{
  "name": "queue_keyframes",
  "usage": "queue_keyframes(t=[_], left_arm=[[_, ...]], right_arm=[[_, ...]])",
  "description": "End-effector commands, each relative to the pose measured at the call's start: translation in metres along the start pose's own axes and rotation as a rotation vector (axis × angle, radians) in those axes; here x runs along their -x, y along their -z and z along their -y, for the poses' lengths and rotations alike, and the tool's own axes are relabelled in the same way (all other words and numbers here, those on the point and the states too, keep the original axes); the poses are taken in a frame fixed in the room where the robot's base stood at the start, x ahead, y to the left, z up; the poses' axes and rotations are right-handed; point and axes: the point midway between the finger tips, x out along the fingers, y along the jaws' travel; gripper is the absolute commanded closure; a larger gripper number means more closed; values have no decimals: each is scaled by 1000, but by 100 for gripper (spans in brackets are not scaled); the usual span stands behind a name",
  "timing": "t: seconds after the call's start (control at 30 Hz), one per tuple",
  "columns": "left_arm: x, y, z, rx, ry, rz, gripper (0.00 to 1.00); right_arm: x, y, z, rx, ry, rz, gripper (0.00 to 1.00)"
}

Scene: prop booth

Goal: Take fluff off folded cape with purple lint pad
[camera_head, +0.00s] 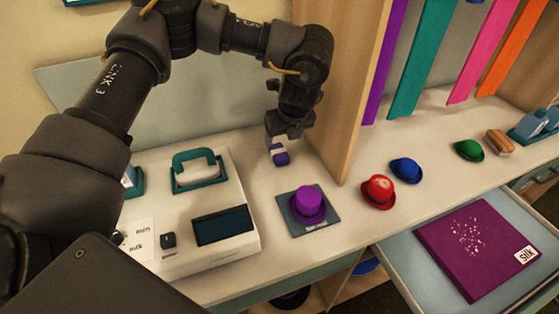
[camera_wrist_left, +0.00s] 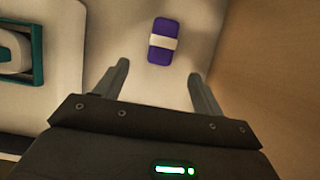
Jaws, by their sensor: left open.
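The purple lint pad (camera_head: 280,158) has a pale band around it and lies on the counter by the wooden divider. In the left wrist view the pad (camera_wrist_left: 162,55) lies just beyond and between the fingertips, not touching them. My left gripper (camera_head: 278,143) is open and empty, pointing down over the pad; its two fingers (camera_wrist_left: 158,75) show apart in the wrist view. The folded cape (camera_head: 445,255) is purple-magenta, lies in the open drawer, and carries a patch of white fluff (camera_head: 470,236) and a white tag reading "silk". My right gripper is not in view.
A purple hat (camera_head: 307,203) stands on a grey plate to the right of a white machine (camera_head: 200,235) with a teal handle. Red (camera_head: 378,190), blue (camera_head: 405,169) and green (camera_head: 468,150) hats stand along the counter. The drawer (camera_head: 405,275) juts out in front. A wooden divider (camera_head: 350,100) rises near the pad.

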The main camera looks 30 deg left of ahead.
Motion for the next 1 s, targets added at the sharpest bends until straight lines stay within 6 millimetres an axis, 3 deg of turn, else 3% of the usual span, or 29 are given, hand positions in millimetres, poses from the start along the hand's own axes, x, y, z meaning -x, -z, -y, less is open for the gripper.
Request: queue_keyframes(t=[0.4,0.67,1.0], left_arm=[[-50,-1,1,1,0,-2,31],[-58,-2,1,0,0,-1,31],[-101,-9,4,0,-2,0,31]], right_arm=[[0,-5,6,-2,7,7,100],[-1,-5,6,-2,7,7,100],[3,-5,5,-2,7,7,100]])
